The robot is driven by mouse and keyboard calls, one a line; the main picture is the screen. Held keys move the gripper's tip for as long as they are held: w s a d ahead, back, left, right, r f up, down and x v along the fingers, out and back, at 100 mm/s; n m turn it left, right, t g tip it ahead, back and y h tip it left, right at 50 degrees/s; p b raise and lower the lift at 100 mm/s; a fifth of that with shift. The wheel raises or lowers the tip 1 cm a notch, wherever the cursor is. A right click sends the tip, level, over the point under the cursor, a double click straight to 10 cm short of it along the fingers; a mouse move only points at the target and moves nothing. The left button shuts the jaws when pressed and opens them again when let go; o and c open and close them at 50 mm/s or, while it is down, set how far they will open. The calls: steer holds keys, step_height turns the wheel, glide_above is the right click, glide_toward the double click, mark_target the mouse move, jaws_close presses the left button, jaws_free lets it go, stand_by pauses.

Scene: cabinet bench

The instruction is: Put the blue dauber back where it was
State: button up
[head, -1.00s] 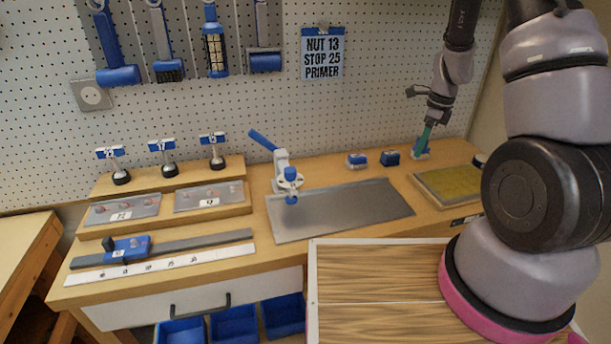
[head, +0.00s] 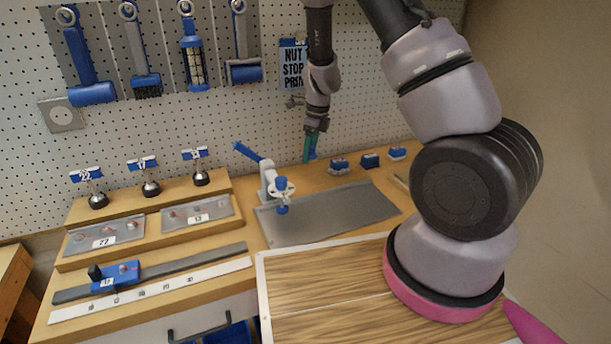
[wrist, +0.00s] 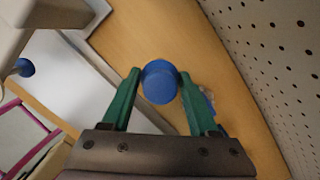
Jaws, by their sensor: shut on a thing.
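My gripper (head: 309,152) has green fingers and is above the back of the bench, in front of the pegboard. In the wrist view my gripper (wrist: 154,90) is shut on the blue dauber (wrist: 159,82), whose round blue end shows between the fingertips. The rest of the dauber is hidden. Three small blue blocks stand in a row along the bench back, to the right of my gripper: a left one (head: 339,166), a middle one (head: 370,160) and a right one (head: 397,153). Their details are too small to tell.
A grey metal tray (head: 340,217) lies in front of the blocks. A white press with a blue lever (head: 268,180) stands left of it. A stepped wooden rack (head: 135,205) and a slide gauge (head: 118,279) are further left. A sign (head: 293,68) is partly behind my arm.

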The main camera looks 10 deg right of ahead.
mark_target(314, 147)
step_height(314, 147, down, 8)
steer(key=shift+r, duration=0.2)
steer(key=shift+d+f, duration=0.1)
steer(key=o, duration=1.3)
steer(key=r, duration=0.4)
steer(key=d+r, duration=0.1)
steer(key=r, duration=0.3)
steer(key=s+r, duration=0.1)
steer(key=r, duration=0.3)
steer(key=shift+d+r, duration=0.1)
steer(key=shift+d, duration=0.1)
